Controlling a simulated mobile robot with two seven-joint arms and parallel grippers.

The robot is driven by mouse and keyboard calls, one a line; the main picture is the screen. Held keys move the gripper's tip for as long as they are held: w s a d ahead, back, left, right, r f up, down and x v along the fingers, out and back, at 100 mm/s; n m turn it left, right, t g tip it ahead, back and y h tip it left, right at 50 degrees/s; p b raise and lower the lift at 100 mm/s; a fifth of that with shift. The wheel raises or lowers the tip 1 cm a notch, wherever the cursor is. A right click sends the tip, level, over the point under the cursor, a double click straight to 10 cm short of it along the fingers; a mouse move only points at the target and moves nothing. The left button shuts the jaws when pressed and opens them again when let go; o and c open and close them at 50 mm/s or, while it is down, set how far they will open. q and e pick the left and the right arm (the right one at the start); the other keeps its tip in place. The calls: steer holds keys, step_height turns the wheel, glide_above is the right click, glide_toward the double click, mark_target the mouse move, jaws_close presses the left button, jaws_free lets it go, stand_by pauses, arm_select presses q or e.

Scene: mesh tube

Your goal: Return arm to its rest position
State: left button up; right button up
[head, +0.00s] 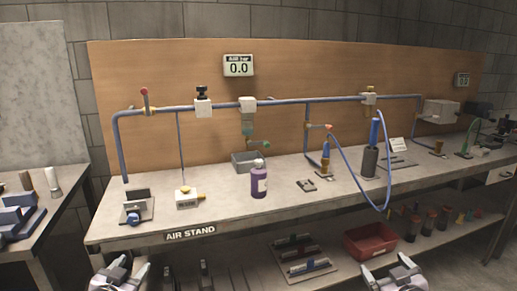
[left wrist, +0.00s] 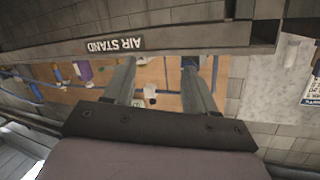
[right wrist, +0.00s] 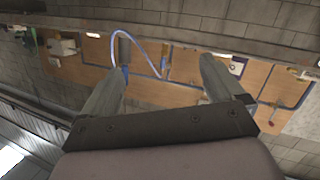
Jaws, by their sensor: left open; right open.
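My left gripper (head: 120,272) is at the bottom left of the head view, in front of the bench's front edge and below its top. Its two fingers stand apart and empty, and they also show in the left wrist view (left wrist: 160,80). My right gripper (head: 396,275) is at the bottom right of the head view, in front of the lower shelf. Its fingers are apart with nothing between them, as the right wrist view (right wrist: 165,80) also shows. Both grippers are clear of the bench objects.
The air stand bench (head: 230,218) holds a purple bottle (head: 259,180), a grey tray (head: 244,160), a dark cylinder (head: 370,163) and a looping blue hose (head: 350,180) that hangs past the front edge. A red bin (head: 371,241) sits on the lower shelf. A gauge reads 0.0 (head: 238,66).

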arm_select(q)
steer(key=s+d+f+g, duration=0.1)
steer(key=s+d+f, duration=0.2)
steer(key=s, duration=0.7)
steer(key=s+d+f+g+h, duration=0.1)
steer(key=s+d+f+g, duration=0.1)
steer(key=s+d+f, duration=0.2)
steer(key=s+d+f+n+g+h, duration=0.1)
steer(key=s+d+f, duration=0.3)
steer(key=s+f, duration=0.5)
steer(key=s+g, duration=0.1)
steer(key=s, duration=0.6)
arm_select(e)
steer(key=s+a+f+g, duration=0.1)
steer(key=s+a+f, duration=0.2)
steer(key=s, duration=0.7)
steer(key=s+a+f+g+y, duration=0.1)
steer(key=s+a+f+g, duration=0.1)
steer(key=s+a+f, duration=0.2)
steer(key=s+a+f+m+g+y, duration=0.1)
steer(key=s+a+f, duration=0.3)
steer(key=s+f, duration=0.5)
steer(key=s+g, duration=0.1)
steer(key=s, duration=0.6)
